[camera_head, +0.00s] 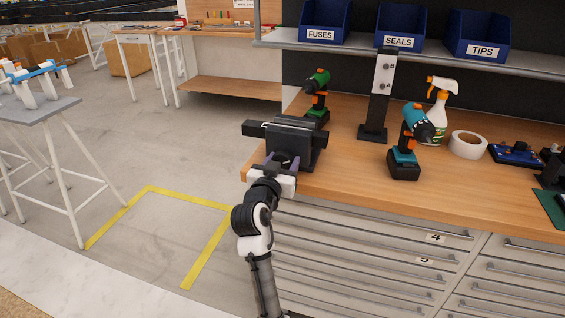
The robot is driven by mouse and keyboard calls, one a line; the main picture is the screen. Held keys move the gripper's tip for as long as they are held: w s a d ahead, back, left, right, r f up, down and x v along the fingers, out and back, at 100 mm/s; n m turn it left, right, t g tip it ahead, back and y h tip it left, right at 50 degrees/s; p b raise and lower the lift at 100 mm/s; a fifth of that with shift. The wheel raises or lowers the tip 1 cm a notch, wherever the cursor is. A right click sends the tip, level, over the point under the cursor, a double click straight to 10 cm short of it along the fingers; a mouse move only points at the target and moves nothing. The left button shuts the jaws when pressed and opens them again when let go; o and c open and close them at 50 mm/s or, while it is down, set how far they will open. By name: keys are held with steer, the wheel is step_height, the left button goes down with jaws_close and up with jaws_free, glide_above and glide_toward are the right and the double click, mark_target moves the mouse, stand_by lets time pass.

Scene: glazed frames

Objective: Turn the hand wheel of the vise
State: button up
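The vise (299,142) is dark grey and stands at the left front corner of the wooden workbench, with its jaws at the top. My gripper (282,161) is right at the near face of the vise, below the jaws. Its two purple fingers are apart, one on each side of a dark part low on the vise front. That part may be the hand wheel, but my gripper and wrist mostly cover it. I cannot tell whether the fingers touch it.
The workbench (346,190) holds a green drill (317,92), a black post (381,100), a teal drill (405,150), a spray bottle (440,105) and a tape roll (468,145). Drawers (370,255) lie below. Open floor (165,215) with yellow tape is at left.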

steer(key=shift+c, duration=1.3)
steer(key=shift+f+b, duration=0.1)
steer(key=shift+b, duration=0.25)
steer(key=m+b, duration=0.2)
steer(key=m, duration=0.1)
steer(key=shift+f+b, duration=0.1)
steer(key=shift+b, duration=0.2)
steer(key=m+b, duration=0.4)
steer(key=m, duration=0.1)
steer(key=shift+a+m+b, duration=0.1)
steer(key=shift+m+b, duration=0.2)
steer(key=shift+b, duration=0.05)
steer(key=m+b, duration=0.4)
steer(key=m, duration=0.1)
steer(key=shift+r+m+b, duration=0.2)
steer(key=shift+m+b, duration=1.4)
steer(key=shift+m, duration=0.4)
